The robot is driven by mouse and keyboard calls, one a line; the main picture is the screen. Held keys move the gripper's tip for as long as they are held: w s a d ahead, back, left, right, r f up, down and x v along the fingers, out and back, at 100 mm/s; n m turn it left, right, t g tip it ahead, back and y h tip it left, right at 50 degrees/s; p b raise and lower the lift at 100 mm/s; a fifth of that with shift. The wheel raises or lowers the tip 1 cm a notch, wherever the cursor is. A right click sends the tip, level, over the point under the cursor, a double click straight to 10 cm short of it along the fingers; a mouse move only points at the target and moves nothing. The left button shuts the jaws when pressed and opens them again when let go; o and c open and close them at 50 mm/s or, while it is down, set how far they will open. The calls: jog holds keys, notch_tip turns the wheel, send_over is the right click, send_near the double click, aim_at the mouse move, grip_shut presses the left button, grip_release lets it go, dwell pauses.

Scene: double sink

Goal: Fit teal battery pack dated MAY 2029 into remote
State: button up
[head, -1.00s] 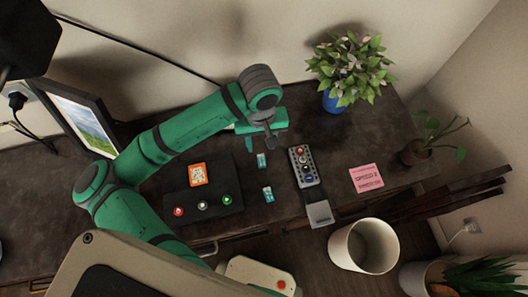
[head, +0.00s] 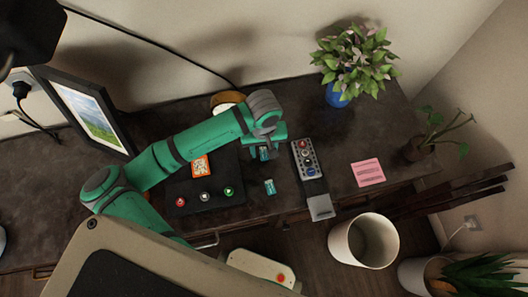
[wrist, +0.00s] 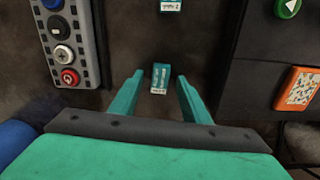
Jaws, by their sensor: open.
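Two small teal battery packs lie on the dark desk; their printed dates are too small to read. The farther pack (head: 263,154) is partly under my gripper (head: 265,152). It also shows in the wrist view (wrist: 160,78), between and just ahead of the fingertips. My gripper (wrist: 160,92) is open, with nothing held. The nearer pack (head: 269,187) lies apart from it; its end shows at the top of the wrist view (wrist: 171,5). The grey remote (head: 305,160) lies right of the packs, with coloured buttons, and shows at left in the wrist view (wrist: 70,45).
A black panel (head: 215,180) with an orange label (head: 199,166) and several buttons lies left of the packs. A grey plate (head: 320,207) sits at the remote's near end. A pink note (head: 368,173) and blue flowerpot (head: 337,95) are farther right. A bin (head: 363,241) stands below the desk.

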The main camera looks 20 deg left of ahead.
grip_shut()
